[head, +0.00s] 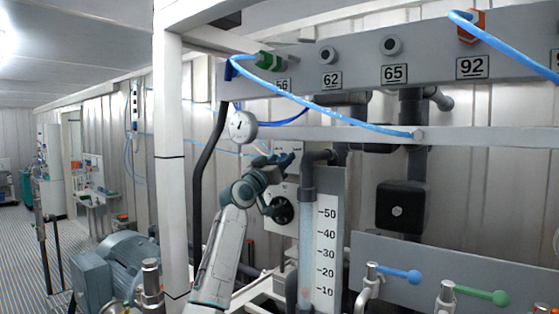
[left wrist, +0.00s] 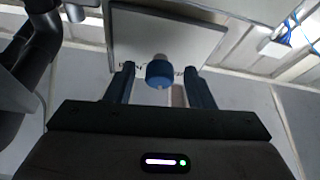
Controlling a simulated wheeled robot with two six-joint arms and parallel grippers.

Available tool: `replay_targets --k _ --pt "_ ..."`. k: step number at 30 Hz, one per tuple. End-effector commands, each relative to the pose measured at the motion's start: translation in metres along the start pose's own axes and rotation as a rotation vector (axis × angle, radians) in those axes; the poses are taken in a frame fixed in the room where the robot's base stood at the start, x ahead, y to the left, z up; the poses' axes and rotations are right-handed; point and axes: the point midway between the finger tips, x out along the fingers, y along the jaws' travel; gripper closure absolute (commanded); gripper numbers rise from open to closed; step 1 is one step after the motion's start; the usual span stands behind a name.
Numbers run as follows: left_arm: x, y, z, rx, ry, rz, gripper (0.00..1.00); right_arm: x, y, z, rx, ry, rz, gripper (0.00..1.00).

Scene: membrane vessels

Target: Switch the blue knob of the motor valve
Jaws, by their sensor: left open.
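The blue knob (left wrist: 159,74) sticks out from the pale face of a square box (left wrist: 165,35) in the left wrist view. My left gripper (left wrist: 158,76) is open, with one dark blue finger on each side of the knob. Small gaps show between the knob and both fingers, and nothing is held. In the head view my left gripper (head: 286,159) is in front of the light box (head: 295,148) behind the frame, and the knob cannot be made out there. My right gripper is in neither view.
A pressure gauge (head: 242,126) is just left of my gripper. A black round dial (head: 282,210) is below it, and a vertical scaled tube (head: 307,225) is to the right. A white frame post (head: 170,150) stands left of my arm. A grey pipe (left wrist: 35,60) is at the wrist view's left.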

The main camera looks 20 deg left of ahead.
Motion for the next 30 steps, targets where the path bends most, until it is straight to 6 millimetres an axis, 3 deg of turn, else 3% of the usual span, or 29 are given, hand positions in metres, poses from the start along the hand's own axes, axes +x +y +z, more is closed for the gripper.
replay_targets --k 1,8,17,30 --pt "0.000 0.000 0.000 0.000 0.000 0.000 0.51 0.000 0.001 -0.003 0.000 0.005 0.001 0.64" --pt "0.000 0.000 0.000 0.000 0.000 0.000 0.96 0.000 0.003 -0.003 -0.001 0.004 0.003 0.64" --pt "0.001 0.002 -0.001 -0.068 -0.003 -0.028 0.96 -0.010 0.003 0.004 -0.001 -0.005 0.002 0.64" --pt "0.001 0.003 -0.001 -0.343 -0.004 -0.142 0.96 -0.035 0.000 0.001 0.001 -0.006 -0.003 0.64"
